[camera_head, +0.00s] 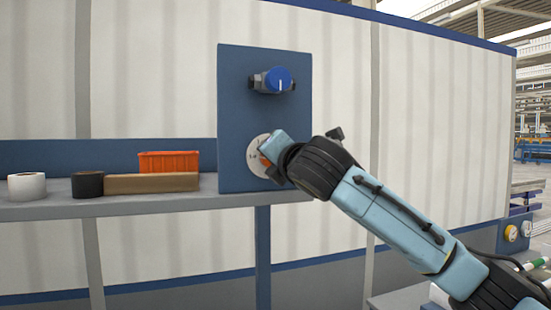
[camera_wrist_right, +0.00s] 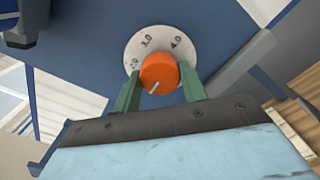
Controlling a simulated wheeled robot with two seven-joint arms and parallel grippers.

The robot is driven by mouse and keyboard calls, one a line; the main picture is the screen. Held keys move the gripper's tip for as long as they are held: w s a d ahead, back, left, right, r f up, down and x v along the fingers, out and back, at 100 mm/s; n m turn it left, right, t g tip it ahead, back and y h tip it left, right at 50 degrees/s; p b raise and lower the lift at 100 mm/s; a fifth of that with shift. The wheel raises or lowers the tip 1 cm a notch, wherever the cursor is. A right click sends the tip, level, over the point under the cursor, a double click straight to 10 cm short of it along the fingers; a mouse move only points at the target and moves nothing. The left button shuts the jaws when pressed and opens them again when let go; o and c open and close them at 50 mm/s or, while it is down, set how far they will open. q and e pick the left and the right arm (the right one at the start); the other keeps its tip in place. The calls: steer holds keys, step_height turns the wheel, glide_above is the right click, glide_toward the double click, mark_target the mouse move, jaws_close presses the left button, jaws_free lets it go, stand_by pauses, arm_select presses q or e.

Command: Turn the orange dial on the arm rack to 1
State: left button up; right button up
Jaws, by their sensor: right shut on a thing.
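The orange dial (camera_wrist_right: 160,74) sits on a round white scale plate (camera_wrist_right: 146,41) on the blue panel (camera_head: 234,115). In the right wrist view the marks 2.0, 3.0 and 4.0 show; the lower part of the scale is hidden. The dial's white pointer line points down and slightly left in that view. My right gripper (camera_wrist_right: 160,88) is shut on the dial, one green finger on each side. In the head view the gripper (camera_head: 268,158) covers most of the dial and part of the plate. My left gripper is not in view.
A blue knob (camera_head: 278,80) on a grey mount sits above the dial. The shelf (camera_head: 120,208) at left holds a white roll (camera_head: 27,187), a black roll (camera_head: 87,184), a brown box (camera_head: 152,182) and an orange bin (camera_head: 168,161). The space before the wall looks clear.

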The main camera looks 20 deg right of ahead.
steer(key=shift+f, duration=0.1)
steer(key=o, duration=1)
steer(key=s+b, duration=0.4)
steer(key=s, duration=0.9)
steer(key=shift+s+d, duration=0.2)
